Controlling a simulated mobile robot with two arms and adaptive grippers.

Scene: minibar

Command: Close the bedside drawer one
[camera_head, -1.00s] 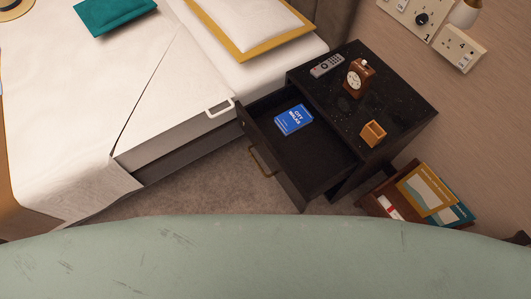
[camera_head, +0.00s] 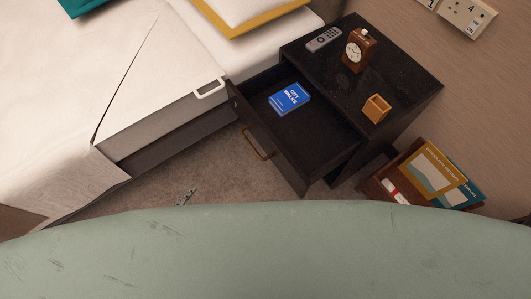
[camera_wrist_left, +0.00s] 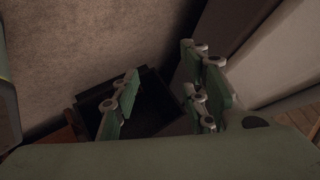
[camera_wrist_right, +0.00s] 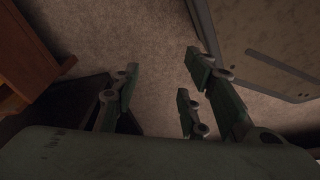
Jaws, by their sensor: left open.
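The bedside drawer (camera_head: 290,140) is pulled out of the black bedside cabinet (camera_head: 405,75), with a brass handle (camera_head: 256,143) on its front. A blue "City Walks" book (camera_head: 289,98) lies inside it. Only the tip of my left gripper (camera_head: 186,197) shows in the head view, low and left of the drawer, apart from it. In the left wrist view my left gripper (camera_wrist_left: 160,78) is open and empty, with a dark box-like shape beyond its fingers. My right gripper (camera_wrist_right: 160,72) has its fingers spread and empty in the right wrist view; it is hidden in the head view.
On the cabinet top are a remote (camera_head: 323,40), a clock (camera_head: 358,51) and a small wooden box (camera_head: 376,107). A magazine rack (camera_head: 376,191) stands right of the cabinet. The bed (camera_head: 155,125) is on the left. Carpet (camera_head: 200,170) lies clear before the drawer.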

